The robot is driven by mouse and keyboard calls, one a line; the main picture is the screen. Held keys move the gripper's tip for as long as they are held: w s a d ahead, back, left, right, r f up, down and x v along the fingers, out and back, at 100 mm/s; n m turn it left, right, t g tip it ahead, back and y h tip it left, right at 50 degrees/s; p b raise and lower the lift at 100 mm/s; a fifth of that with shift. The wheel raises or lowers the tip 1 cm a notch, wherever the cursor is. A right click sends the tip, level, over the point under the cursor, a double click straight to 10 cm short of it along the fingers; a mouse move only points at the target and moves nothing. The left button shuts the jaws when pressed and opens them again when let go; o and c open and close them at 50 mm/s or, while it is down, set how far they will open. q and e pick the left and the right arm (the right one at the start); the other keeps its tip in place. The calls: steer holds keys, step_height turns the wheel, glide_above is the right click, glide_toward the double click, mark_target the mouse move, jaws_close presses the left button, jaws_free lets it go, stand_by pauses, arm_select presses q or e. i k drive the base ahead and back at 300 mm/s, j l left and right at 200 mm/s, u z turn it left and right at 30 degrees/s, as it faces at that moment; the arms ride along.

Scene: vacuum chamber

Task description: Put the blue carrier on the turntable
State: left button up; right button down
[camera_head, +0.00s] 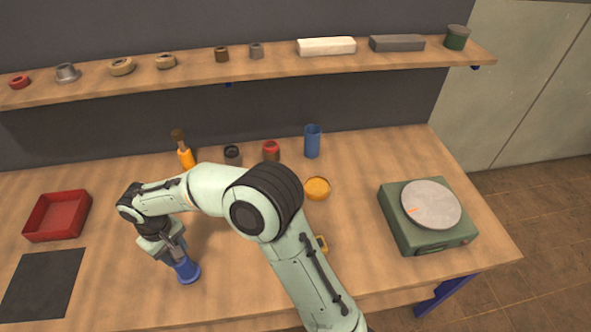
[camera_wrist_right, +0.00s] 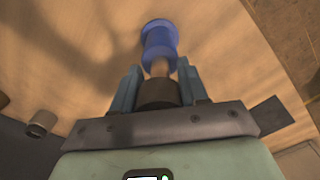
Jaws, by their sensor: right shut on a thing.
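The blue carrier (camera_head: 188,271) is a spool-like blue piece with a wide flange, low over the front left of the bench; I cannot tell if it touches the wood. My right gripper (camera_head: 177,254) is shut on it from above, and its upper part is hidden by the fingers. In the right wrist view the carrier (camera_wrist_right: 160,42) extends beyond the fingertips of the gripper (camera_wrist_right: 158,78), with a tan stem between them. The turntable (camera_head: 430,205) is a grey disc with an orange mark on a green box, at the bench's right end; it is empty. My left gripper is not in view.
A red tray (camera_head: 57,216) and a dark mat (camera_head: 42,284) lie at the left. A blue cup (camera_head: 312,141), an orange-handled tool (camera_head: 185,153), dark and red-topped pots and a yellow dish (camera_head: 317,188) stand behind my arm. A shelf (camera_head: 200,80) with small parts runs above.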

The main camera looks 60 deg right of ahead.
mark_target(430, 202)
steer(key=k+l+z, duration=0.2)
steer(key=k+l, duration=0.4)
steer(key=k, duration=0.25)
steer(key=k+l+z, duration=0.25)
steer(key=k+l, duration=0.45)
steer(key=k, duration=0.1)
